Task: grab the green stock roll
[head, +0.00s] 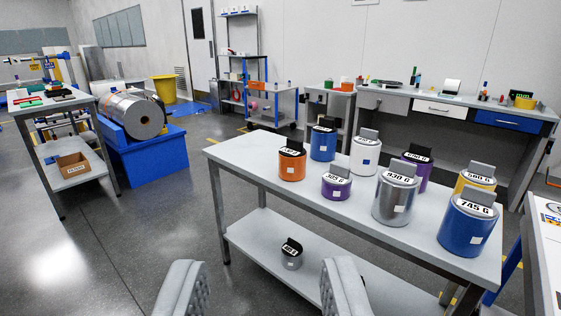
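I see no green stock roll in the head view. The inspection table (232,152) holds several labelled cylinders. They are an orange one (291,168), a blue one (322,146), a white one (364,158), a small purple one (336,188), a silver one (394,204), another purple one (413,178), a yellow one (470,184) and a large blue one (466,232). A small grey cylinder (292,260) sits on the lower shelf. My gripper (263,275) is open and empty, its two grey fingers wide apart at the bottom, in front of the table.
A large metal roll (138,116) lies on a blue stand (158,155) at left. A workbench (40,104) with a cardboard box (73,165) on its shelf stands at far left. A drawer bench (395,104) lines the back wall. The floor between is clear.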

